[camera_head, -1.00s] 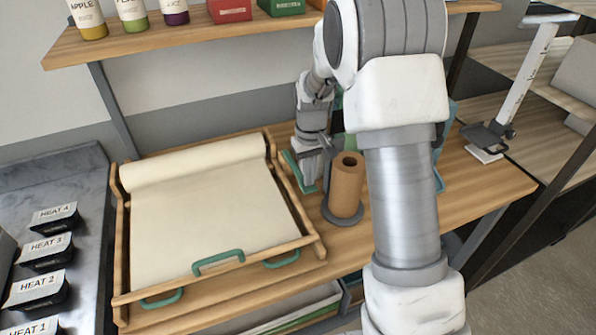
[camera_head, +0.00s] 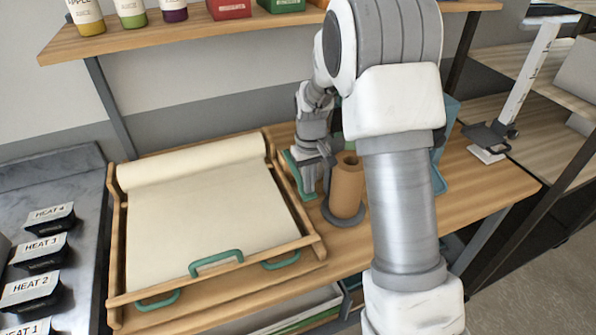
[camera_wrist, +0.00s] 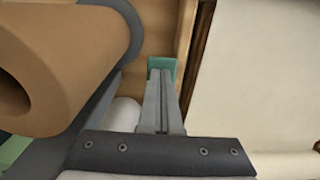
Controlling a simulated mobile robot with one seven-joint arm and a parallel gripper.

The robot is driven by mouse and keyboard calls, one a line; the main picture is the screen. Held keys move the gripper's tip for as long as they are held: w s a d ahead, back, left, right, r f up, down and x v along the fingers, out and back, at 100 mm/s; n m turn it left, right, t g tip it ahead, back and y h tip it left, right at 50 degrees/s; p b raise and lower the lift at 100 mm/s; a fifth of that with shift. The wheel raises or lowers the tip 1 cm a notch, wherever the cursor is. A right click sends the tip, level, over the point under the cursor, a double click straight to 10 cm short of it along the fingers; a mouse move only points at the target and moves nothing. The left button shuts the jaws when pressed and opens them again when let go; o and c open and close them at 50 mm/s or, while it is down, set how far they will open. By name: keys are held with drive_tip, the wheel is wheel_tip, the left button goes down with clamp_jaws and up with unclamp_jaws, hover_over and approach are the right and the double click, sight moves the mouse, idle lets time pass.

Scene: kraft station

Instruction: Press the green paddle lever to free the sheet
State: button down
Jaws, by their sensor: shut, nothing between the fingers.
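The green paddle lever (camera_head: 291,166) stands beside the right side of the wooden frame in the head view. Its green end also shows in the wrist view (camera_wrist: 161,64), right at my fingertips. My gripper (camera_head: 309,188) is shut and empty, pointing down at the lever. In the wrist view the closed fingers (camera_wrist: 162,85) overlap the green pad; I cannot tell whether they touch it or press it. The cream sheet (camera_head: 205,215) lies flat in the wooden frame (camera_head: 307,225), with its rolled part (camera_head: 195,163) at the back.
A brown paper roll (camera_head: 346,187) stands upright close to the right of my gripper. Green handles (camera_head: 215,258) line the frame's front edge. A shelf (camera_head: 200,37) with bottles and boxes hangs above. Black heat-labelled containers (camera_head: 40,250) sit at the left.

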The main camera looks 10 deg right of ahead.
drive_tip(key=shift+f+b, duration=0.95)
drive_tip(key=shift+f, duration=0.55)
drive_tip(key=shift+r, duration=0.25)
wheel_tip(320, 180, up, 11)
drive_tip(key=p, duration=0.7)
drive_tip(key=s+r+m+t, duration=0.1)
drive_tip(key=s+r+t, duration=0.2)
drive_tip(key=s+r, duration=1.05)
drive_tip(key=s+r+m+t, duration=0.1)
drive_tip(key=s+r, duration=0.4)
drive_tip(key=s, duration=0.8)
drive_tip(key=shift+t, duration=0.8)
